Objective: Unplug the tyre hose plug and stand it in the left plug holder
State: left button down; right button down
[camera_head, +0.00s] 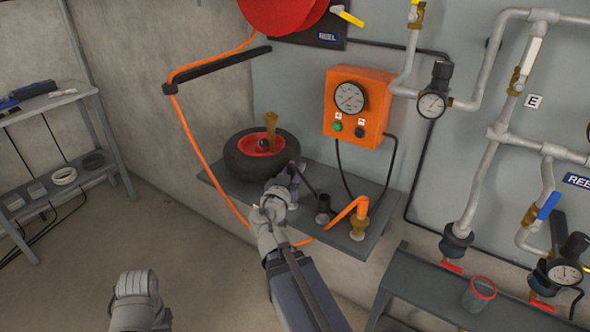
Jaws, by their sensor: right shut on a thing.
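My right gripper (293,170) is at the front right edge of the black tyre (238,166), above the grey shelf. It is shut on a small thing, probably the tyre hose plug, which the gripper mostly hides. A dark slender line runs from the gripper towards a dark holder (323,216) on the shelf. To the right, a brass fitting (358,229) with a bent orange hose end (349,208) stands on the shelf. A brass piece (271,130) sticks up by the tyre's red hub. My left gripper (138,284) is low at the left; its fingertips are unclear.
The grey shelf (228,190) carries the tyre and holders. An orange hose (194,137) hangs from the red reel (284,12). An orange gauge box (358,105) is on the wall. A bench with a grey cup (478,296) is at lower right. A rack (62,105) stands left.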

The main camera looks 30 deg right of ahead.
jog(key=shift+f+b, duration=0.9)
jog(key=shift+f, duration=0.1)
dwell(0.8)
jog(key=shift+s, duration=0.1)
jog(key=c, duration=0.6)
grip_release()
jog(key=shift+a, duration=0.15)
